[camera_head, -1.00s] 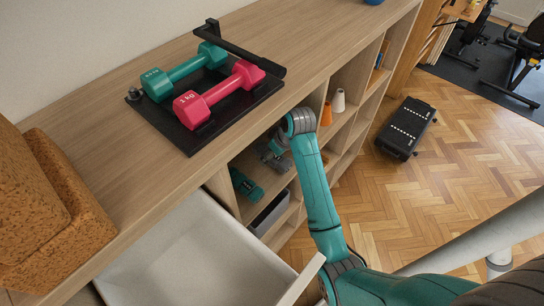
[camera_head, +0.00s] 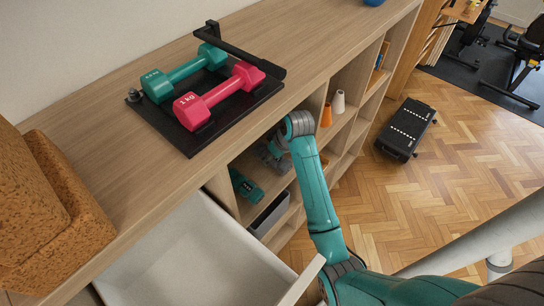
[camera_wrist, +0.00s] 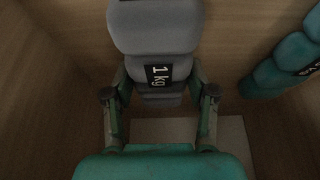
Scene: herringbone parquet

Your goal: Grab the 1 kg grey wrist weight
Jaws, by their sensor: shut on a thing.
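The grey wrist weight (camera_wrist: 155,30) is a segmented soft grey block with a dark "1 kg" label. It fills the upper middle of the wrist view, inside a wooden shelf compartment. My gripper (camera_wrist: 158,88) is shut on it, with one finger on each side near the label. In the head view my gripper reaches into the shelf from the front, and the weight is mostly hidden or too small to make out there. A teal wrist weight (camera_wrist: 285,65) with a dark label lies to the right in the wrist view, apart from my fingers; it also shows in the head view (camera_head: 245,186).
The shelf top (camera_head: 310,50) carries a black rack (camera_head: 165,125) with a green dumbbell (camera_head: 185,72) and a pink dumbbell (camera_head: 218,92). An open white drawer (camera_head: 190,255) is at lower left. A grey bin (camera_head: 268,216) sits below.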

